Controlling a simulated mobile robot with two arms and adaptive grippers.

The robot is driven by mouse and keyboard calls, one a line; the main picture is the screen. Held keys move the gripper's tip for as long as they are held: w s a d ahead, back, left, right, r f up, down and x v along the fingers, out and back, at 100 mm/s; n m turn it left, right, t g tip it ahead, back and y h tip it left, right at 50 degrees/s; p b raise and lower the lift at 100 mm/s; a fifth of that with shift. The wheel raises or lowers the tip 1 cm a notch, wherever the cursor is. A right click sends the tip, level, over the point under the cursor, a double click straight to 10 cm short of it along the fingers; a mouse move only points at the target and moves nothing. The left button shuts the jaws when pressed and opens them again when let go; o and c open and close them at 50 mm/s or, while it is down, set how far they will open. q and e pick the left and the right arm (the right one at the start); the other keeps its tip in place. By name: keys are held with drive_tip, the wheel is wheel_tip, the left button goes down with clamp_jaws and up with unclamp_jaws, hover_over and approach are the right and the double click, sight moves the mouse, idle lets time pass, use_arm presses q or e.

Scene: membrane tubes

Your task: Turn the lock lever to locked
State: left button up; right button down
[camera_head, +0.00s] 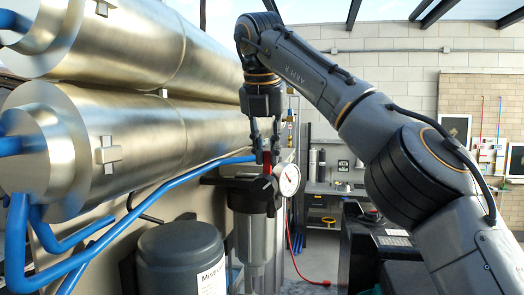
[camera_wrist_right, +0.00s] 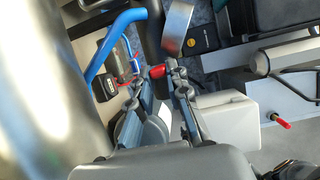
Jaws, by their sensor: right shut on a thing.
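The lock lever, a small red handle (camera_head: 267,164), sits on top of the dark cap of a filter housing (camera_head: 252,195), beside a round gauge. My right gripper (camera_head: 265,156) comes down on it from above, with its fingers on the red lever. In the right wrist view, the red lever (camera_wrist_right: 157,71) shows between the fingertips of the right gripper (camera_wrist_right: 160,76). The fingers hide part of the lever, and I cannot read any lock marking. My left gripper is in neither view.
Large metal membrane tubes (camera_head: 110,130) fill the left side, close to my right gripper. Blue pipes (camera_head: 150,192) run below them. A white round gauge (camera_head: 289,180) stands just right of the lever. A grey tank (camera_head: 180,250) stands in front.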

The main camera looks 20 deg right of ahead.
sight(265, 156)
drive_tip(key=shift+w+a+f, duration=0.1)
drive_tip(key=shift+a+f, duration=0.05)
drive_tip(key=shift+f, duration=0.05)
idle(0.4)
drive_tip(key=c, duration=1.6)
unclamp_jaws()
drive_tip(key=o, duration=0.3)
drive_tip(key=shift+w, duration=0.15)
drive_tip(key=shift+s+a+r+h, duration=0.1)
drive_tip(key=shift+s+r+h, duration=0.1)
drive_tip(key=shift+r, duration=0.45)
drive_tip(key=shift+s+a+r+h, duration=0.1)
drive_tip(key=shift+s+r, duration=0.1)
drive_tip(key=shift+r, duration=0.4)
drive_tip(key=shift+s+a+r+g, duration=0.15)
drive_tip(key=shift+a+r+g, duration=0.05)
drive_tip(key=shift+g, duration=0.2)
drive_tip(key=shift+v, duration=0.95)
drive_tip(key=s+a, duration=0.2)
drive_tip(key=s, duration=0.1)
drive_tip(key=s+a, duration=0.2)
drive_tip(key=s, duration=0.1)
drive_tip(key=s+a, duration=0.3)
drive_tip(key=shift+s, duration=0.3)
